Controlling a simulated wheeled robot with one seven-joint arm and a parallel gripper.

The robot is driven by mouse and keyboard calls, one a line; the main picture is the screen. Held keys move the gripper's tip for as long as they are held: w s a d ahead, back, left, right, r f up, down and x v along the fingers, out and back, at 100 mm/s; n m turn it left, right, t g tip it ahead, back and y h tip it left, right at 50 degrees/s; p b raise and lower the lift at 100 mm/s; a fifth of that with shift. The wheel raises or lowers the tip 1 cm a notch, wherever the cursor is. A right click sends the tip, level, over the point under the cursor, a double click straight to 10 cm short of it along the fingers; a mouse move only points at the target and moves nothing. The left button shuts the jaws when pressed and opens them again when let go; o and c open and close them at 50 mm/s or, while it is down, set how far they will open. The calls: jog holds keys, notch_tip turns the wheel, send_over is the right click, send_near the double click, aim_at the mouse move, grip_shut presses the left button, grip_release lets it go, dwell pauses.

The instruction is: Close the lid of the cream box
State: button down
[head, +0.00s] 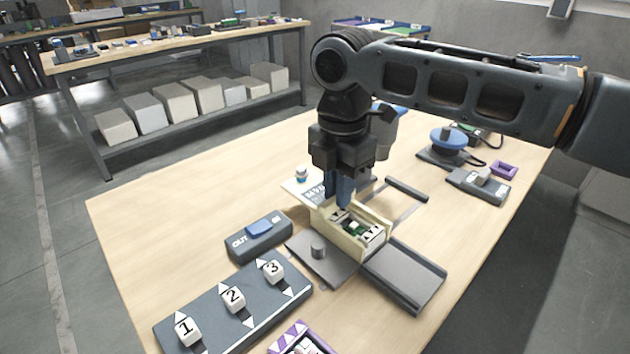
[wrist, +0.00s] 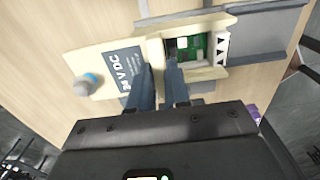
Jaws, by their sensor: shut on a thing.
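The cream box (head: 344,244) stands on the wooden table, open at the top, with a green circuit board and white parts showing inside. It also shows in the wrist view (wrist: 207,75). Its cream lid (wrist: 92,58) lies open to the left of the box, with a dark 24V DC label and a grey and blue knob (wrist: 86,86). The lid is partly hidden behind my gripper in the head view (head: 291,186). My gripper (head: 342,204) points down at the lid-side end of the box. Its fingers are shut on the box's cream end wall, one on each side.
A grey plate with a post (head: 318,252) and a grey tray (head: 405,277) flank the box. A dark block with a blue button (head: 259,232) and a numbered panel (head: 235,305) stand nearer. A blue round stand (head: 449,139) is at the right. Bare table lies left.

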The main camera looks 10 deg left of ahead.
jog(key=shift+s+d+p, duration=0.65)
jog(key=shift+s+d, duration=0.2)
jog(key=shift+d, duration=0.2)
jog(key=shift+s+d+p, duration=0.65)
jog(key=shift+s+d, duration=0.15)
jog(key=shift+d, duration=0.3)
jog(key=shift+s+d+p, duration=0.65)
jog(key=shift+s+d, duration=0.2)
jog(key=shift+d, duration=0.2)
jog(key=c, duration=1.1)
grip_release()
jog(key=shift+r, duration=0.1)
notch_tip(320, 180, up, 6)
jog(key=p, duration=0.4)
jog(key=shift+p, duration=0.4)
